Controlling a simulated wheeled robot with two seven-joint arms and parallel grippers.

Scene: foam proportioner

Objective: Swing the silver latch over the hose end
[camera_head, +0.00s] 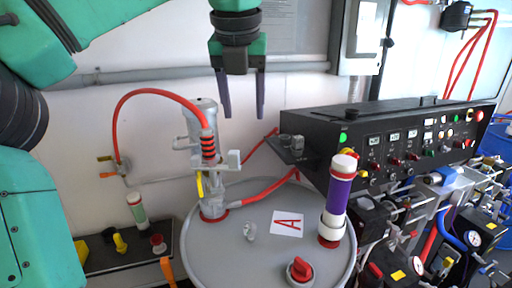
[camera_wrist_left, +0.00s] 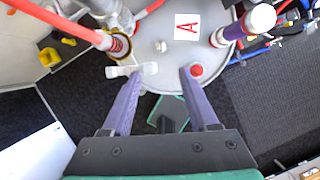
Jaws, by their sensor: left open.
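The red hose (camera_head: 150,93) arches from the wall to its red-and-black ribbed end (camera_head: 208,147) on the grey pump (camera_head: 203,110) standing on the drum. A pale silver-grey piece, apparently the latch (camera_head: 228,161), sticks out sideways just below the hose end. In the left wrist view, the latch (camera_wrist_left: 131,70) lies beside the hose end (camera_wrist_left: 117,45), close to the left fingertip. My left gripper (camera_head: 243,112) is open and empty, its fingers pointing down above and right of the hose end. It also shows in the left wrist view (camera_wrist_left: 160,76). My right gripper is not seen.
The grey drum lid (camera_head: 215,250) carries a card marked A (camera_head: 288,223), a red knob (camera_head: 299,269) and a purple-and-white cylinder (camera_head: 339,195). A black control panel (camera_head: 400,140) stands at the right. The wall behind the pump has a grey pipe (camera_head: 150,74).

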